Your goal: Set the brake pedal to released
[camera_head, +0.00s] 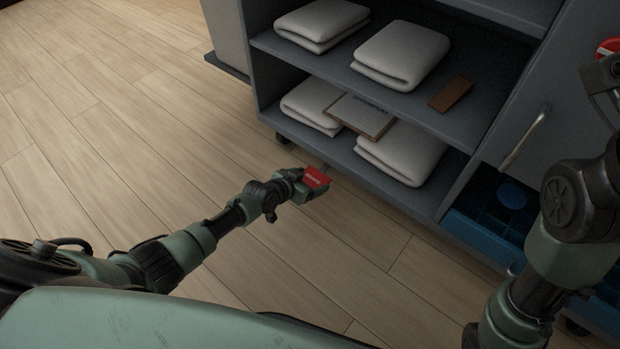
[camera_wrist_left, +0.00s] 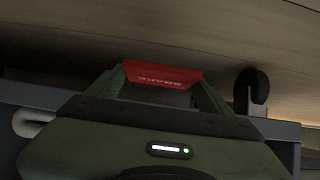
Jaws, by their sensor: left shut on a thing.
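The brake pedal (camera_head: 316,177) is a small red plate at the lower front edge of the grey cart, close above the floor. In the left wrist view the red pedal (camera_wrist_left: 162,76) shows the upside-down word BRAKE. My left gripper (camera_head: 310,186) is shut on it, with one green finger at each side in the left wrist view. The pedal's link to the cart is mostly hidden, and its set position is hard to tell. My right arm (camera_head: 575,210) stands at the right edge; its gripper is out of the frame.
The cart's shelves hold folded white towels (camera_head: 402,55), a brown block (camera_head: 450,94) and a wood-edged sign (camera_head: 360,114). A caster wheel (camera_wrist_left: 251,86) is beside the pedal. A blue crate (camera_head: 480,237) sits at the right, below a door handle (camera_head: 525,138). The wooden floor at left is clear.

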